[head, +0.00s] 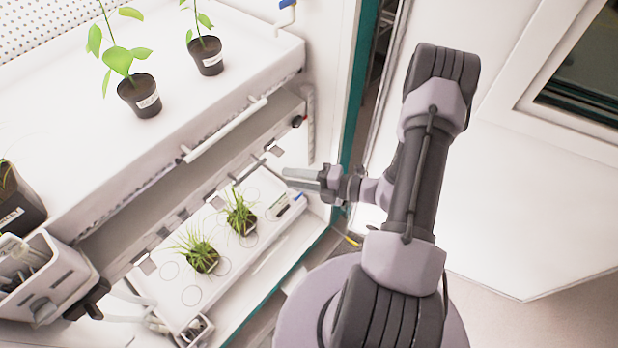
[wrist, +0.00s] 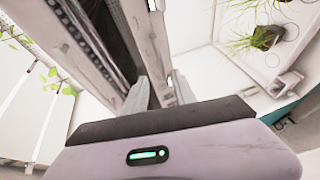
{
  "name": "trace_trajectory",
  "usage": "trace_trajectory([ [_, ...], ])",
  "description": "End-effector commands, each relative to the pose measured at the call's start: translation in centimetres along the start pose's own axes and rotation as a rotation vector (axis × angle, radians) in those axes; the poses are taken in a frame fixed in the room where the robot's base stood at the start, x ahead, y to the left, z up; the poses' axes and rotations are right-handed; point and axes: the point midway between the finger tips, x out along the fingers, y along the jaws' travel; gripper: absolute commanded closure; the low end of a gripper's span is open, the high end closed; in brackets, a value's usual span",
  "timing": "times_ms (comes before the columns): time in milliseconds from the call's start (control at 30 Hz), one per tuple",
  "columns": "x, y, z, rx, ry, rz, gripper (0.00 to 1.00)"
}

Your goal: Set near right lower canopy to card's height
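In the head view, a thick white slab (head: 200,105) spans the chamber above the lower tray, with a white bar handle (head: 228,127) along its front edge. A dark knob (head: 297,121) sits near its right end. I cannot tell for certain which part is the canopy. A small panel with a blue strip (head: 288,207), possibly the card, lies at the tray's right end; its writing is unreadable. My gripper (head: 287,178) is over the tray's right end, pointing left. In the wrist view its fingers (wrist: 157,88) stand apart beside a slotted upright rail (wrist: 90,40); nothing is clearly held.
The white lower tray (head: 180,297) holds two grassy plants (head: 200,257) (head: 240,214) among empty round spots. Potted leafy plants (head: 140,95) (head: 206,55) stand on the slab. A white caddy (head: 45,280) hangs at left. A green door frame (head: 358,90) stands behind my arm.

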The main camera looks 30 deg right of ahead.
Motion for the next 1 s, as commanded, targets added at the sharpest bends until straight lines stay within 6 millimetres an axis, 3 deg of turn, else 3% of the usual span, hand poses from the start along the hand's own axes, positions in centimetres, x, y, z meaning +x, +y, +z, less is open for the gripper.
trace_trajectory([
  [100, -2.7, 0.1, 0.1, 0.000, -0.004, 0.001, 0.67],
  [233, -4.0, 0.0, 0.0, 0.000, -0.001, 0.000, 0.67],
  [733, -4.1, 0.3, -0.2, -0.030, 0.019, -0.007, 0.67],
  [867, -2.1, 3.4, -3.0, -0.395, 0.240, -0.072, 0.67],
  [1000, -0.6, 7.2, -10.3, -1.133, 0.679, -0.127, 0.67],
])
